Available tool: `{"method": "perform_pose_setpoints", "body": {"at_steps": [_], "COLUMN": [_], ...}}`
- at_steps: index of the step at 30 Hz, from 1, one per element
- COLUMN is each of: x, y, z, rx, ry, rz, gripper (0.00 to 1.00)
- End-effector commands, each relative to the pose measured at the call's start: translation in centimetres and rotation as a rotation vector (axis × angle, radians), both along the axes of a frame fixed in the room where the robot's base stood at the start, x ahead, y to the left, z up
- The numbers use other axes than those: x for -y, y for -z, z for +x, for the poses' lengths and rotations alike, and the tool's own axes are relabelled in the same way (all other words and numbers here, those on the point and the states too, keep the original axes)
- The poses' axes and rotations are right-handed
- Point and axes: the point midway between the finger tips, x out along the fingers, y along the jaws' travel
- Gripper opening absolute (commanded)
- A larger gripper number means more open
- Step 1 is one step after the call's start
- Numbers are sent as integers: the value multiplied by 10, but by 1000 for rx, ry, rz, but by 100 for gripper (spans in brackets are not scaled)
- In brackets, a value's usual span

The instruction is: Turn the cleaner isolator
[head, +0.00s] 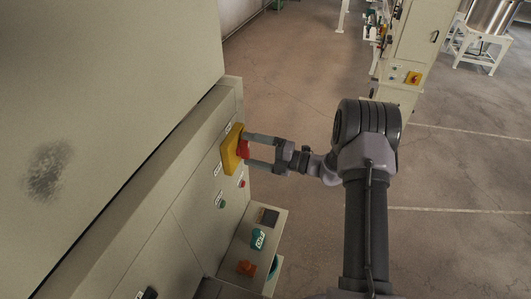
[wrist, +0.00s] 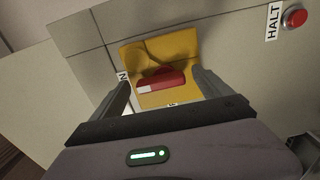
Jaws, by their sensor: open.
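The isolator is a red handle (head: 243,149) on a yellow plate (head: 231,158), fixed to the beige cabinet panel. In the wrist view the red handle (wrist: 162,82) lies roughly crosswise, slightly tilted, with a white mark at its left end, on the yellow plate (wrist: 185,48). My gripper (head: 250,151) is open, its fingers reaching to the plate. In the wrist view my gripper's fingers (wrist: 165,92) stand to the left and right of the handle, with gaps visible. Whether a finger touches the plate I cannot tell. Letters beside the plate are partly hidden by the left finger.
A red button (wrist: 295,18) labelled HALT is on the panel to the right in the wrist view. Open floor (head: 300,90) lies right of the cabinet.

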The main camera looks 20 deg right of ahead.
Motion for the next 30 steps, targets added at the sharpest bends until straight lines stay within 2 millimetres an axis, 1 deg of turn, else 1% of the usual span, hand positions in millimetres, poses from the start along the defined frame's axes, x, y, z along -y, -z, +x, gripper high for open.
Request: {"method": "perform_pose_setpoints", "body": {"at_steps": [2,5,12,16,18,21,30], "x": [11,32,96,121,129,135,137], "y": [1,3,4,3,2,1,0], "z": [-6,-22,-68,-87,-93,-98,-99], "rx": [1,0,0,-1,0,-1,-1], "ry": [4,6,6,4,3,2,1], "rz": [1,1,0,1,0,1,1], "gripper": [89,89,89,89,89,89,89]}}
